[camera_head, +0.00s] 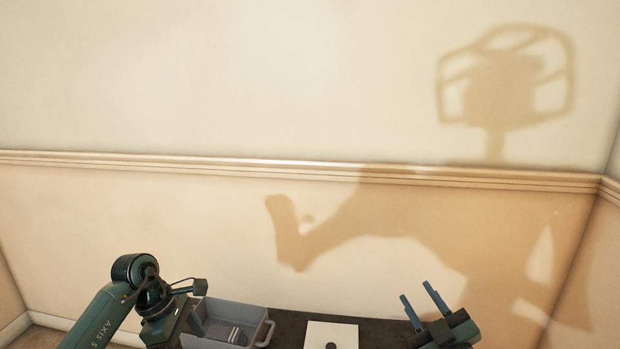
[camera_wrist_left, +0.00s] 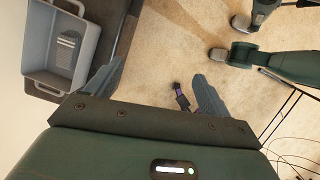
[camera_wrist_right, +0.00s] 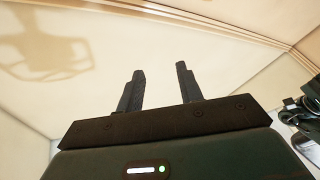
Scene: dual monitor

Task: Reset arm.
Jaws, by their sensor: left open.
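My right gripper (camera_head: 416,290) points up at the lower right of the head view. Its two fingers stand apart with nothing between them, and the right wrist view (camera_wrist_right: 160,70) shows them against bare wall. My left arm comes in at the lower left of the head view, bent over, with its gripper partly hidden beside the grey bin (camera_head: 262,326). In the left wrist view my left gripper (camera_wrist_left: 157,88) is open and empty, fingers wide apart over the floor, with the bin to its left.
The bin holds a grey ribbed item (camera_head: 236,336); it also shows in the left wrist view (camera_wrist_left: 66,50). A dark tabletop (camera_head: 290,325) carries a white square (camera_head: 315,330) with a dark spot. A small dark object (camera_wrist_left: 181,97) shows low between the left fingers. Cables lie at lower right there.

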